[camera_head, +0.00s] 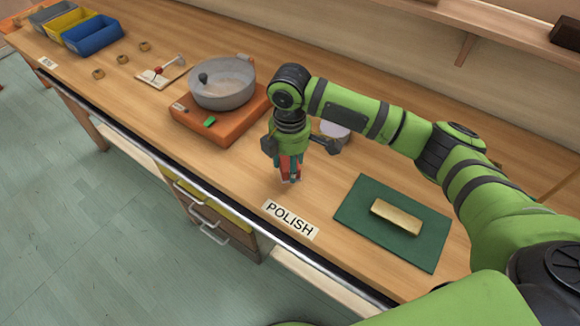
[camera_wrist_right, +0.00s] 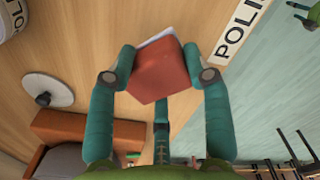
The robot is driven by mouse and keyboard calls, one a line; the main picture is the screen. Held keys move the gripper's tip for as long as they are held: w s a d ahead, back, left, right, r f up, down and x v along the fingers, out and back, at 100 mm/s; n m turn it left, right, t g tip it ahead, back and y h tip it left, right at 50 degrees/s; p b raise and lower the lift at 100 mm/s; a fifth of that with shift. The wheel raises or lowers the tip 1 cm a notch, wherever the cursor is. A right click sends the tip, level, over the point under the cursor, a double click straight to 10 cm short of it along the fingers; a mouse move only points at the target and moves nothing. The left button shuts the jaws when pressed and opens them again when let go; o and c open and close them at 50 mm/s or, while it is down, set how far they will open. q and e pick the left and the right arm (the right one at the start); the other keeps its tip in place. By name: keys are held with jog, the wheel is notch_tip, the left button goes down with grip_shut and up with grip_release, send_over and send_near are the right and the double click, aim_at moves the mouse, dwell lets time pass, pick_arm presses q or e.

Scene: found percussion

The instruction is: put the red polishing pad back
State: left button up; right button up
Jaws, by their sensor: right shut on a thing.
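The red polishing pad (camera_wrist_right: 160,72) is a red block with a pale layer on its far side in the right wrist view. My right gripper (camera_wrist_right: 160,74) is shut on it, with teal fingers on both sides. In the head view the gripper (camera_head: 290,178) points down over the bench, just behind the POLISH label (camera_head: 290,218), with red pad showing between its fingers. I cannot tell whether the pad touches the bench. A small green and teal part at the upper right of the wrist view looks like my left gripper (camera_wrist_right: 303,14); its fingers are unclear.
A green mat (camera_head: 352,217) with a tan block (camera_head: 396,216) lies right of the label. An orange base (camera_head: 198,128) with a grey bowl (camera_head: 222,92) stands left of my gripper. A whitish round item (camera_head: 335,131) is behind it. The bench's front edge is close.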

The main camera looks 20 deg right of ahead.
jog(key=shift+f, duration=1.4)
jog(key=shift+f, duration=0.15)
jog(key=o, duration=1.1)
notch_tip(320, 180, up, 12)
jog(key=shift+r+b, duration=0.2)
jog(key=shift+b, duration=0.75)
